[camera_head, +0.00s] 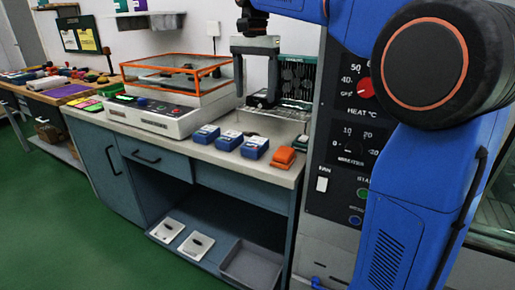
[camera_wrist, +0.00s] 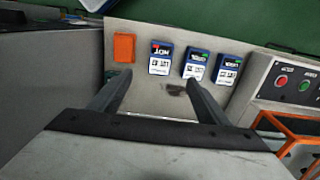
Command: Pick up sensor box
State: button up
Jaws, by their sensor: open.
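Three blue boxes with white labels, which look like the sensor boxes, stand in a row on the counter. In the head view they are the left box (camera_head: 204,134), the middle box (camera_head: 229,140) and the right box (camera_head: 255,148). The wrist view shows them as boxes with red (camera_wrist: 161,57) or green (camera_wrist: 195,63) (camera_wrist: 228,69) marks. My gripper (camera_head: 255,100) is open and empty, pointing down above the counter behind the boxes.
An orange block (camera_head: 283,157) sits right of the boxes, near the counter edge (camera_head: 262,173). A tester with an orange-framed cover (camera_head: 180,75) stands to the left. A heat control panel (camera_head: 350,130) rises on the right. A wire rack (camera_head: 285,110) is behind.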

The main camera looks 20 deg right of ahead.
send_over(255, 142)
jog(key=f, duration=1.1)
jog(key=shift+s, duration=0.35)
jog(key=shift+w+f, duration=0.15)
jog(key=shift+f, duration=1.15)
jog(key=shift+w+f, duration=0.1)
jog(key=shift+f, duration=1.2)
jog(key=c, duration=1.3)
